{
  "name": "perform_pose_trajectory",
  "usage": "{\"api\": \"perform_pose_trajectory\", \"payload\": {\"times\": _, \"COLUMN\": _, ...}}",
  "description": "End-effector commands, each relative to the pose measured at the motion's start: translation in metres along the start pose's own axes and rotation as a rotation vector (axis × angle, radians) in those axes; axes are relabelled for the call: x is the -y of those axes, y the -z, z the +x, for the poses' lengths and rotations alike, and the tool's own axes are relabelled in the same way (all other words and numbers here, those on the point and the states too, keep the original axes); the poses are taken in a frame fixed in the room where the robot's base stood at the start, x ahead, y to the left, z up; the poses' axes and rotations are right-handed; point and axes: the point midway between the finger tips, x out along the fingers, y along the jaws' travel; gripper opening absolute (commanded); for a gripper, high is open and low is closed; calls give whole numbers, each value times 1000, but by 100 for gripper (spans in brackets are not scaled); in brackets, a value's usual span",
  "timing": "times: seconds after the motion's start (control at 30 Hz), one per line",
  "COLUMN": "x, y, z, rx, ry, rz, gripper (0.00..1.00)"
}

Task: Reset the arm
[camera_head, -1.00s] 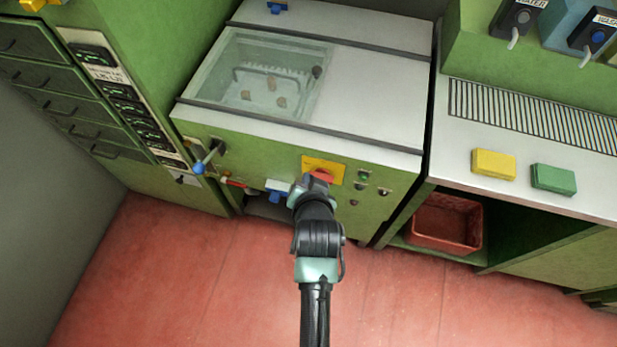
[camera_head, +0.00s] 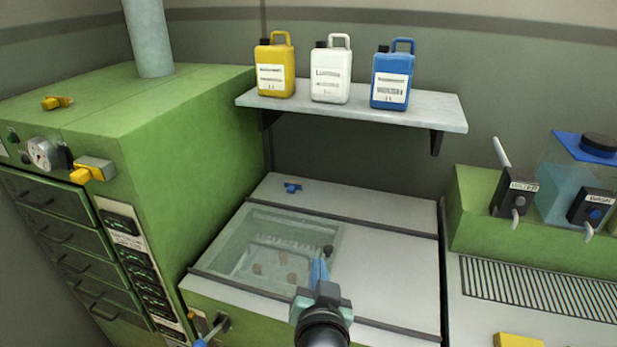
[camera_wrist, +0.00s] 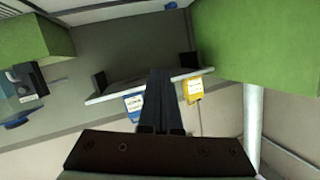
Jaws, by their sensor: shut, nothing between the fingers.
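My gripper (camera_head: 318,272) is in the lower middle of the head view, in front of the glass-topped tank (camera_head: 215,258) in the green machine. Its fingers are shut with nothing between them and point up and away from my body. In the wrist view the dark shut fingers (camera_wrist: 161,100) stand in the centre, with the wall shelf and its jugs beyond them, seen upside down. The rest of my arm is mostly below the head view's edge.
A shelf (camera_head: 440,115) holds a yellow jug (camera_head: 276,80), a white jug (camera_head: 331,82) and a blue jug (camera_head: 390,92). A tall green cabinet (camera_head: 190,130) stands at left. Water and wash dispensers (camera_head: 515,192) stand at right. The white machine top (camera_head: 390,270) beside the tank is clear.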

Motion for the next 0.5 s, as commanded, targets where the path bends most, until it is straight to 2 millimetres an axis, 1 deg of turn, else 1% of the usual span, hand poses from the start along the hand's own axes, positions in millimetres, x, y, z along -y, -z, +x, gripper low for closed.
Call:
{"api": "perform_pose_trajectory", "payload": {"times": 0.03, "x": 14, "y": 40, "z": -7, "rx": -83, "ry": 25, "rz": -26, "gripper": 0}}
{"api": "perform_pose_trajectory", "payload": {"times": 0.07, "x": 22, "y": 62, "z": -12, "rx": -129, "ry": 38, "rz": -41, "gripper": 0}}
{"api": "perform_pose_trajectory", "payload": {"times": 0.1, "x": 32, "y": 89, "z": -20, "rx": -190, "ry": 55, "rz": -62, "gripper": 0}}
{"api": "perform_pose_trajectory", "payload": {"times": 0.17, "x": 47, "y": 130, "z": -36, "rx": -285, "ry": 78, "rz": -91, "gripper": 0}}
{"api": "perform_pose_trajectory", "payload": {"times": 0.2, "x": 57, "y": 157, "z": -48, "rx": -349, "ry": 93, "rz": -111, "gripper": 0}}
{"api": "perform_pose_trajectory", "payload": {"times": 0.27, "x": 71, "y": 196, "z": -71, "rx": -447, "ry": 112, "rz": -139, "gripper": 0}}
{"api": "perform_pose_trajectory", "payload": {"times": 0.3, "x": 80, "y": 220, "z": -88, "rx": -512, "ry": 123, "rz": -157, "gripper": 0}}
{"api": "perform_pose_trajectory", "payload": {"times": 0.37, "x": 93, "y": 254, "z": -116, "rx": -613, "ry": 138, "rz": -184, "gripper": 0}}
{"api": "perform_pose_trajectory", "payload": {"times": 0.4, "x": 102, "y": 275, "z": -136, "rx": -679, "ry": 148, "rz": -199, "gripper": 0}}
{"api": "perform_pose_trajectory", "payload": {"times": 0.47, "x": 112, "y": 302, "z": -167, "rx": -773, "ry": 159, "rz": -221, "gripper": 0}}
{"api": "perform_pose_trajectory", "payload": {"times": 0.5, "x": 118, "y": 317, "z": -187, "rx": -832, "ry": 165, "rz": -233, "gripper": 0}}
